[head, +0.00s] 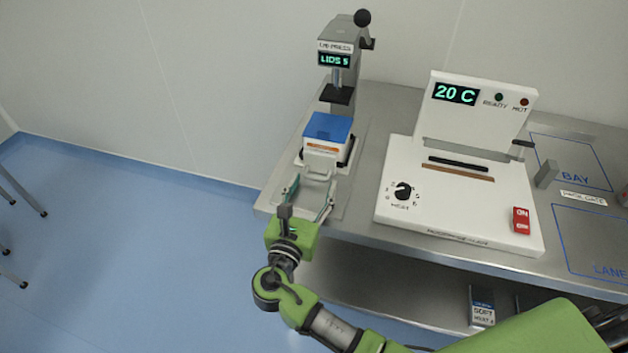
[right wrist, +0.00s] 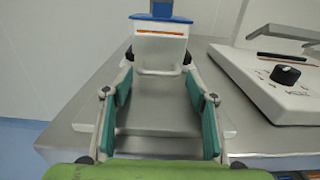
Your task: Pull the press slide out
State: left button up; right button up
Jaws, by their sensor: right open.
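The lid press (head: 338,62) stands at the back left of the steel table, its display reading "LIDS 5". Below and in front of its head is the press slide, carrying a white box (head: 323,149) with a blue top (head: 328,127) and an orange stripe. A pale loop handle (right wrist: 162,69) projects from the front toward me. My right gripper (head: 311,190) is in front of the slide, low over the press's base plate. In the right wrist view its teal fingers (right wrist: 160,100) are wide apart, with empty space between them and the handle just ahead. My left gripper is not visible.
A white heat sealer (head: 455,205) with a dial and red switch stands right of the press, showing "20 C". Marked BAY (head: 572,163) and LANE (head: 600,240) areas lie farther right. The table's left edge is close to my right gripper.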

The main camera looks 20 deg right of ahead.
jog(key=shift+w+d, duration=0.45)
jog(key=shift+w, duration=0.15)
